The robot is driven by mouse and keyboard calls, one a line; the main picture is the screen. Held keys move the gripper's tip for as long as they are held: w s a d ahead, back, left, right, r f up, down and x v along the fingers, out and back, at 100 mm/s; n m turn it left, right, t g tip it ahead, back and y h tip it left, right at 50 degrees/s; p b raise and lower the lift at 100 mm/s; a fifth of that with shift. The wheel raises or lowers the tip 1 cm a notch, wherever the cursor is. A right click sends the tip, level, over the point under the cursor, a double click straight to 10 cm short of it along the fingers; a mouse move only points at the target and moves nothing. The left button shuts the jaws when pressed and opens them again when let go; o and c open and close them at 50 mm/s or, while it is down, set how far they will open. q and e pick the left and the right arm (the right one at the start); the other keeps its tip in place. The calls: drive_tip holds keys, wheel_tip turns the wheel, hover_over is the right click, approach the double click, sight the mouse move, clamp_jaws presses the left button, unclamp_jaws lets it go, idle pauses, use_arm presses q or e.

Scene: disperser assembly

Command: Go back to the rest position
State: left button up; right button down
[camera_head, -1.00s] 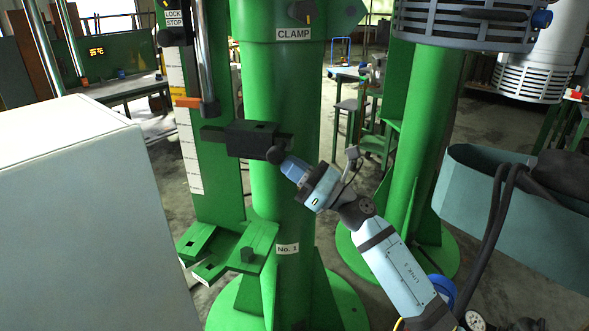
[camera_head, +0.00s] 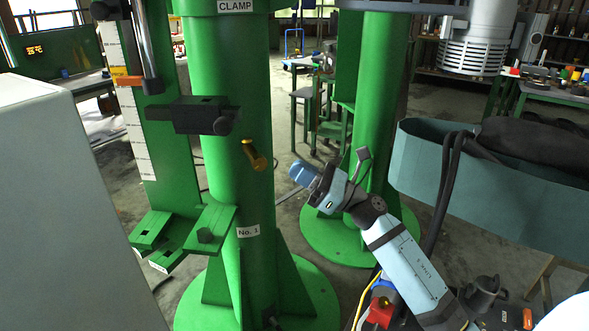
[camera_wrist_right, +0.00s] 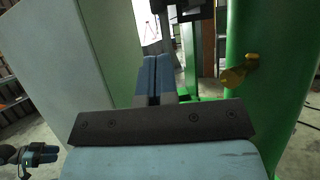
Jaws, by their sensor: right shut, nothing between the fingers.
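My right gripper (camera_head: 302,174) has blue fingers that are shut and empty. It hangs in free air in front of the green columns, to the right of the brass knob (camera_head: 254,154) and apart from it. In the right wrist view its closed fingers (camera_wrist_right: 155,78) point forward, with the brass knob (camera_wrist_right: 238,72) off to their right. A small blue and dark part (camera_wrist_right: 38,156) at the lower left of that view looks like my left gripper; its jaws are too small to judge. My left arm does not show in the head view.
The green No. 1 column (camera_head: 235,190) with its black clamp block (camera_head: 195,115) stands to the left. A pale cabinet (camera_head: 70,220) fills the left edge. A teal container (camera_head: 425,170) with dark hoses is at the right. Open floor shows between the columns and the container.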

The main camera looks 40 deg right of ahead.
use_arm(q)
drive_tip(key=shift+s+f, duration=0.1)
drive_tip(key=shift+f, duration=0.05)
use_arm(e)
drive_tip(key=s+a+f+m+t+h, duration=0.1)
drive_tip(key=s+a+f+m+h, duration=0.2)
drive_tip(key=f+m+h, duration=0.8)
drive_tip(key=s+a+f+m+h, duration=0.1)
drive_tip(key=s+a+f+m, duration=0.2)
drive_tip(key=f+m, duration=0.9)
drive_tip(key=s+a+f+m+g, duration=0.7)
drive_tip(key=s+a+f+m, duration=0.5)
drive_tip(key=m, duration=0.5)
use_arm(q)
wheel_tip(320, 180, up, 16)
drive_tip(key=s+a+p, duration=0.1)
drive_tip(key=p, duration=2.1)
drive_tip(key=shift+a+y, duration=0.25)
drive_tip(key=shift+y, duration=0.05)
use_arm(e)
drive_tip(key=s+d+r+g, duration=0.1)
drive_tip(key=s+d+r, duration=0.1)
drive_tip(key=r, duration=1.4)
drive_tip(key=shift+s+m, duration=0.4)
drive_tip(key=shift+s, duration=0.15)
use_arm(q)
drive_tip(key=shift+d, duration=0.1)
use_arm(e)
drive_tip(key=shift+d+r, duration=0.1)
